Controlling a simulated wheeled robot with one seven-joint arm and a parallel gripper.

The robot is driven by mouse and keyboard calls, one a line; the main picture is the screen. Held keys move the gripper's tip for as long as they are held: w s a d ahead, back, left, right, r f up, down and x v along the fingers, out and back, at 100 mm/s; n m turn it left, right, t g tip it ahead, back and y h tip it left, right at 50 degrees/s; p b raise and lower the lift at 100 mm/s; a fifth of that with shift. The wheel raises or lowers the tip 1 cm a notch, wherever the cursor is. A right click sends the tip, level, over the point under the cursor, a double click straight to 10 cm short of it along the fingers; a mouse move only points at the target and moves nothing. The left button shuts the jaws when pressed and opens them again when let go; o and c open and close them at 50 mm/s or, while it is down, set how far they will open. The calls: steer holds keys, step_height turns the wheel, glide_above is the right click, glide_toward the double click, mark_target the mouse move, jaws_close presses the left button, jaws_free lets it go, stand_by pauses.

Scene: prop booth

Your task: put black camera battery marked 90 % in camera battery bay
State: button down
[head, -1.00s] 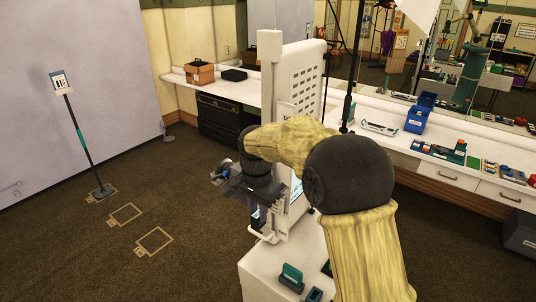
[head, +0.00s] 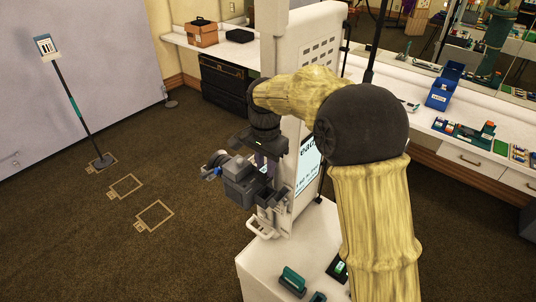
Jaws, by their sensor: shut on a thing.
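The dark grey camera (head: 240,184) stands left of the tall white panel, its lens end to the left. My gripper (head: 263,161) points down just behind and above the camera's right part, close to it; I cannot tell whether they touch. The gripper is shut on a small dark thing, which fits the black camera battery, but it is mostly hidden and no 90 % mark can be read. The camera battery bay cannot be made out.
The white tall panel (head: 303,75) stands close behind my gripper. A white tabletop (head: 262,268) below holds a teal item (head: 292,280) and a dark device with a green light (head: 339,267). A long counter (head: 410,105) runs along the back.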

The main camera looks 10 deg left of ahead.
mark_target(266, 181)
steer(key=shift+w, duration=0.2)
steer(key=shift+s+r, duration=0.1)
steer(key=shift+s, duration=0.15)
steer(key=shift+w+f+b, duration=0.15)
steer(key=shift+f+b, duration=0.25)
steer(key=shift+f, duration=0.05)
steer(key=shift+f+b, duration=1.4)
steer(key=shift+f, duration=0.15)
steer(key=shift+f, duration=0.7)
steer(key=shift+f+b, duration=0.3)
steer(key=shift+f, duration=0.05)
steer(key=shift+f, duration=0.25)
stand_by(0.3)
